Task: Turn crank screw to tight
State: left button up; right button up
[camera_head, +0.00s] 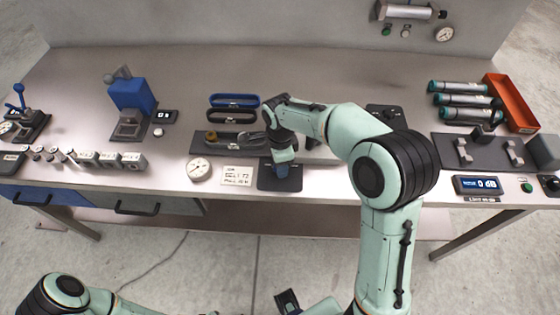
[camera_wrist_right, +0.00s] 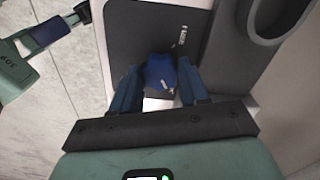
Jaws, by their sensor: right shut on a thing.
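A blue knob (camera_wrist_right: 160,74), which looks like the crank screw's handle, stands on a dark plate (camera_wrist_right: 142,25) with a small white label. The same plate (camera_head: 268,184) lies near the front edge of the bench in the head view. My right gripper (camera_wrist_right: 160,84) is over the plate with its two blue fingers either side of the knob, shut on it. In the head view my right gripper (camera_head: 283,160) hides most of the knob. My left gripper (camera_head: 288,301) is only partly in view at the bottom, away from the bench; its jaw opening is unclear.
A dial gauge (camera_head: 199,170) and a printed card (camera_head: 237,176) lie left of the plate. A blue press (camera_head: 130,95) is further left. Teal cylinders (camera_head: 460,100) and an orange bin (camera_head: 511,103) are at right.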

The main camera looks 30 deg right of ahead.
dwell(0.5)
jog(key=o, duration=1.1)
jog(key=shift+c, duration=0.2)
jog(key=shift+r, duration=0.1)
pick_arm(q)
jog(key=shift+w+r+p, duration=0.3)
jog(key=shift+r+p, duration=0.2)
jog(key=shift+r, duration=0.05)
jog(key=shift+w+r+p, duration=0.25)
jog(key=shift+r+p, duration=0.2)
jog(key=shift+r, duration=0.1)
pick_arm(e)
notch_tip(320, 180, up, 13)
jog(key=shift+r, duration=0.15)
pick_arm(q)
jog(key=shift+s, duration=0.1)
